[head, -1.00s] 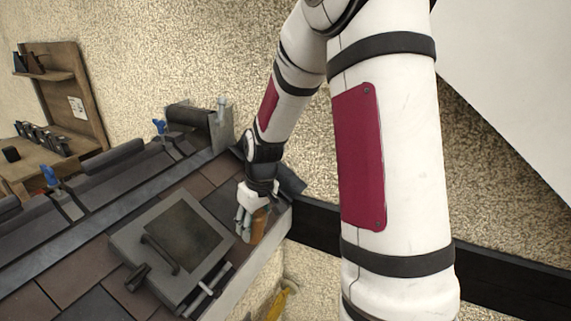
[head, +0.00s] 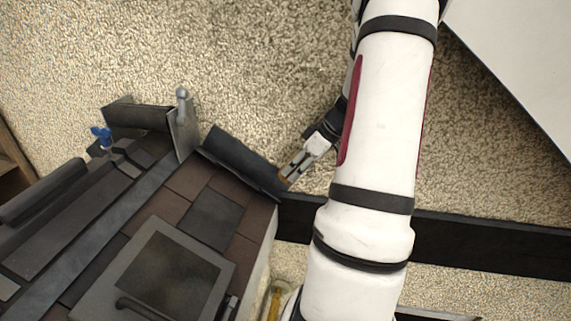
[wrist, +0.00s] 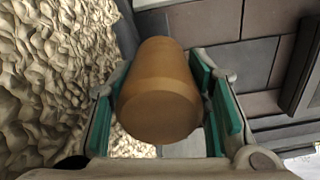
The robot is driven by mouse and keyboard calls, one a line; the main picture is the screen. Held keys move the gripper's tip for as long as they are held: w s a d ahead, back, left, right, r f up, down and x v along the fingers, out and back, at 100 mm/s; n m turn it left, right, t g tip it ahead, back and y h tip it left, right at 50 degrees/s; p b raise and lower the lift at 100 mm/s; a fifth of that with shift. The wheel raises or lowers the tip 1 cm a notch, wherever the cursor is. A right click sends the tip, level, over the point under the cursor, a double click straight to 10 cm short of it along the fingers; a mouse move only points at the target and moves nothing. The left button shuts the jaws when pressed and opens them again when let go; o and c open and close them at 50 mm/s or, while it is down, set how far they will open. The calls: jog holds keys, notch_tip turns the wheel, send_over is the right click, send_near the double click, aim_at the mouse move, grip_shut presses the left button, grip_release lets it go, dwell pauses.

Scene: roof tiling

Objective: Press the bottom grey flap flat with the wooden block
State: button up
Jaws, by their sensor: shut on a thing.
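The wooden block (wrist: 160,95) is a brown, rounded piece in the wrist view. My gripper (wrist: 165,100) is shut on it, with a green-padded finger on each side. In the head view, my gripper (head: 288,178) is at the lower right end of a dark grey flap (head: 240,160), and only a sliver of the block shows. The flap runs along the roof's edge next to the wall and looks raised and tilted, not flat. Whether the block touches it, I cannot tell. In the wrist view, a dark strip beyond the block may be this flap.
A framed roof window (head: 165,268) with a handle lies in the tiles, left of my gripper. A grey post (head: 184,125) stands by the ridge near the flap's upper end. A rough wall (head: 270,60) is close behind. A dark beam (head: 480,240) runs along it to the right.

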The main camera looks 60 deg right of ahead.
aim_at(284, 180)
jog(key=shift+b+x, duration=1.6)
jog(key=shift+x, duration=1.65)
